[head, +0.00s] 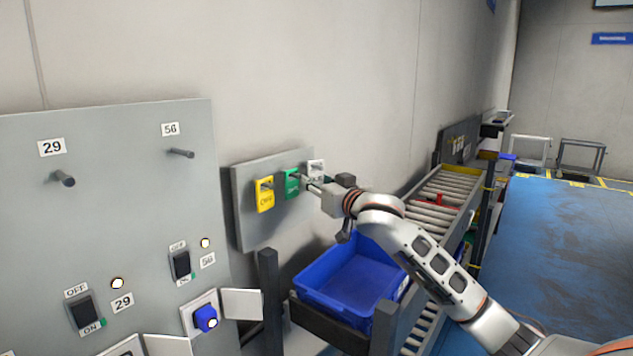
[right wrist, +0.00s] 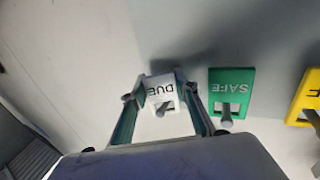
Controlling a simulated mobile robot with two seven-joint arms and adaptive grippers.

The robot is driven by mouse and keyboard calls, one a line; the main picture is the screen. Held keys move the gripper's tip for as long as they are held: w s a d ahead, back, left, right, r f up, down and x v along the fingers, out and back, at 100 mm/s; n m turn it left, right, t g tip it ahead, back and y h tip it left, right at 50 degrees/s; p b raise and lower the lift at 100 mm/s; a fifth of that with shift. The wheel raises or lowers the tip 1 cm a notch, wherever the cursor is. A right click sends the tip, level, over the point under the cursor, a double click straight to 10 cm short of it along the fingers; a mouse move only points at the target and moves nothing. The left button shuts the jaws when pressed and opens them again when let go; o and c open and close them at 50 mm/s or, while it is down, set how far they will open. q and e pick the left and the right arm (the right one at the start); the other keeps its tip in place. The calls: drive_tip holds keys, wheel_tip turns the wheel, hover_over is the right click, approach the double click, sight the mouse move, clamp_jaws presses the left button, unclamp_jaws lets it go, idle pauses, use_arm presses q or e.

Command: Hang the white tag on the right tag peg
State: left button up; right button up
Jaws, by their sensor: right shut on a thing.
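The white tag (head: 316,167), marked DUE, is at the right end of the grey tag board (head: 243,218); it also shows in the right wrist view (right wrist: 160,83). My right gripper (right wrist: 158,92) has its two fingers on either side of the tag and is shut on it. A grey peg end (right wrist: 164,108) shows at the tag's slot; whether it passes fully through is hard to tell. In the head view my right gripper (head: 320,186) partly covers this area. My left gripper is not in view.
A green SAFE tag (head: 291,184) hangs beside the white one, and a yellow tag (head: 264,195) hangs further left. A blue bin (head: 352,275) stands below my right arm. A panel with pegs and switches (head: 110,215) is at the left. A roller conveyor (head: 452,188) runs behind.

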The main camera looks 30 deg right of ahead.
drive_tip(key=shift+a+f, duration=0.1)
drive_tip(key=shift+f, duration=0.1)
idle(0.9)
drive_tip(key=o, duration=1.2)
drive_tip(key=shift+w+a, duration=0.1)
drive_tip(key=shift+w, duration=0.1)
drive_tip(key=shift+o, duration=0.2)
drive_tip(key=shift+s, duration=0.1)
drive_tip(key=s+d, duration=0.4)
drive_tip(key=s, duration=0.5)
drive_tip(key=shift+s, duration=0.1)
